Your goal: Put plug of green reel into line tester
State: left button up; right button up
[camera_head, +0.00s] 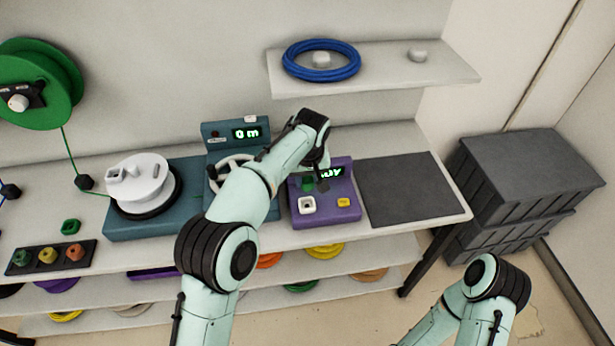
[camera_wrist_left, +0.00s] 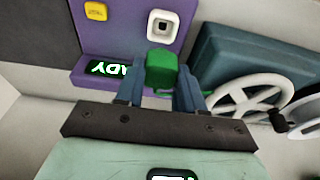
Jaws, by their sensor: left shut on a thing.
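The green reel (camera_head: 35,95) hangs on the wall at the far left, and its green line runs down to a dark guide. The purple line tester (camera_head: 325,213) has a lit display partly hidden by my arm, a white square socket (camera_head: 307,205) and a yellow button (camera_head: 344,202). My left gripper (camera_head: 316,183) is shut on the green plug (camera_wrist_left: 162,72), over the tester and behind the socket in the head view. In the left wrist view the plug sits between both fingers, just short of the white socket (camera_wrist_left: 163,24), apart from it. My right gripper is out of view.
A teal measuring machine (camera_head: 150,224) with a white drum and a spoked wheel stands left of the tester. A dark mat (camera_head: 408,190) lies to its right, clear. A shelf (camera_head: 400,70) holding a blue coil (camera_head: 321,75) is above.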

aim_at(308, 191)
pick_arm(q)
jog(key=shift+f+b, duration=0.9)
jog(key=shift+f, duration=1.6)
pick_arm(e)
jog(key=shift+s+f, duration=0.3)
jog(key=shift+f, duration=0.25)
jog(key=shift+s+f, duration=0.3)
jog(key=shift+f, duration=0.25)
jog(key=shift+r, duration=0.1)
pick_arm(q)
jog(key=shift+r, duration=0.1)
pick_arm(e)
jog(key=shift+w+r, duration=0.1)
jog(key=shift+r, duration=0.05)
pick_arm(q)
jog(key=shift+f, duration=1.4)
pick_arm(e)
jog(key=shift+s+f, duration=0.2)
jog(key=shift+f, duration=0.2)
